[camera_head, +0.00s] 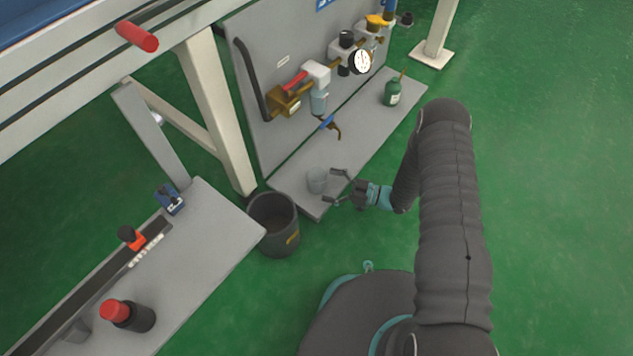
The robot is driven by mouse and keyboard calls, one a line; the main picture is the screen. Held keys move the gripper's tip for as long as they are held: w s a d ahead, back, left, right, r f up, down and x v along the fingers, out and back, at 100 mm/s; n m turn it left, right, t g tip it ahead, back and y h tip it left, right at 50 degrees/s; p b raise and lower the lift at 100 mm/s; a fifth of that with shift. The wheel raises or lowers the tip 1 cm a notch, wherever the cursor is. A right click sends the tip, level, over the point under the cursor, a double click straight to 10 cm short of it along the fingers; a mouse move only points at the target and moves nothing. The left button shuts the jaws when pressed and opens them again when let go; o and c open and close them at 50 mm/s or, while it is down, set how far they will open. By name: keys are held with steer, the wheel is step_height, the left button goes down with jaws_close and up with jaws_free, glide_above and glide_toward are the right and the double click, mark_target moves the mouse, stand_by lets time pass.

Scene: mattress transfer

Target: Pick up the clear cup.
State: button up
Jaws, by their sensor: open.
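The clear cup (317,180) stands upright near the front end of the grey shelf (295,200). My gripper (331,186) is open, with its two fingers pointing left toward the cup. The fingertips are close to the cup's right side, one toward the back and one toward the front. I cannot tell whether either finger touches the cup. My dark arm reaches in from the right.
A black bin (274,222) stands on the floor just left of the shelf's end. A green bottle (392,93) and a blue-handled tool (328,122) are farther back on the shelf. A grey panel (262,75) with valves and a gauge (360,62) rises behind.

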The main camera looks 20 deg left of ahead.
mark_target(316, 180)
steer(key=shift+w+a+r, duration=0.1)
steer(key=shift+a+r, duration=0.05)
steer(key=shift+a, duration=1)
steer(key=shift+a+r, duration=0.1)
steer(key=shift+a, duration=1.05)
steer(key=c, duration=1.2)
